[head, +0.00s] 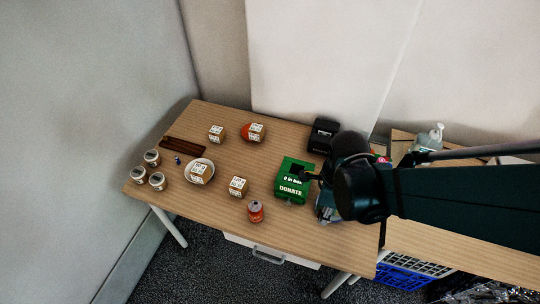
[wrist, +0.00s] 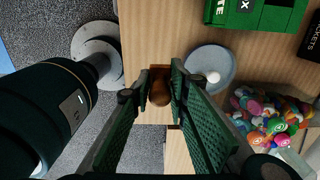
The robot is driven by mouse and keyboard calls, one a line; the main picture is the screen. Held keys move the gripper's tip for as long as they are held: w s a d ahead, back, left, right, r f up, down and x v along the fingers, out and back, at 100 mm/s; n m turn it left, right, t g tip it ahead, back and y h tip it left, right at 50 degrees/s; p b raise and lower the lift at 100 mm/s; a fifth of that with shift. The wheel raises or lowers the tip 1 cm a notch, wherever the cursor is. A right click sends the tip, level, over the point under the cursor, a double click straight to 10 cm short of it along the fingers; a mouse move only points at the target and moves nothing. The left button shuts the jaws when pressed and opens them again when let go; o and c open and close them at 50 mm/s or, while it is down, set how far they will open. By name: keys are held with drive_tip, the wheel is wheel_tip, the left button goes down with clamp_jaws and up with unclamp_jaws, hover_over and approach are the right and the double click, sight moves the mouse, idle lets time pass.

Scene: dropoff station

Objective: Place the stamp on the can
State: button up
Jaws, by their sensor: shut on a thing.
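The can (head: 256,211) is small and orange-red with a pale top. It stands upright near the table's front edge in the head view. The wrist view does not show it. My gripper (wrist: 160,80) is shut on the stamp (wrist: 159,94), a brown wooden piece with a rounded knob, between its fingertips. The stamp appears over the edge of the wooden table; its height above it is unclear. In the head view my dark arm comes in from the right and hides the stamp and most of the gripper, which is right of the can.
A green donation box (head: 293,183) stands just beyond and right of the can. A patterned box (head: 238,187) is on its left. A bowl (head: 211,164) and several jars stand further left. A round dish (wrist: 209,62) and a bag of colourful badges (wrist: 266,112) lie near the stamp.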

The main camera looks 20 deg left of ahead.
drive_tip(key=a+r+p, duration=0.3)
drive_tip(key=a+r, duration=0.1)
drive_tip(key=a, duration=0.7)
wheel_tip(320, 180, up, 2)
drive_tip(key=r+p, duration=0.1)
drive_tip(key=p, duration=0.2)
hover_over(255, 206)
drive_tip(key=shift+w+f, duration=0.1)
drive_tip(key=shift+f, duration=0.15)
drive_tip(key=shift+f+b, duration=0.6)
drive_tip(key=shift+f, duration=2.3)
drive_tip(key=shift+f, duration=0.15)
drive_tip(key=shift+f+b, duration=0.35)
drive_tip(key=shift+f, duration=1.6)
drive_tip(key=shift+f, duration=0.2)
drive_tip(key=o, duration=0.9)
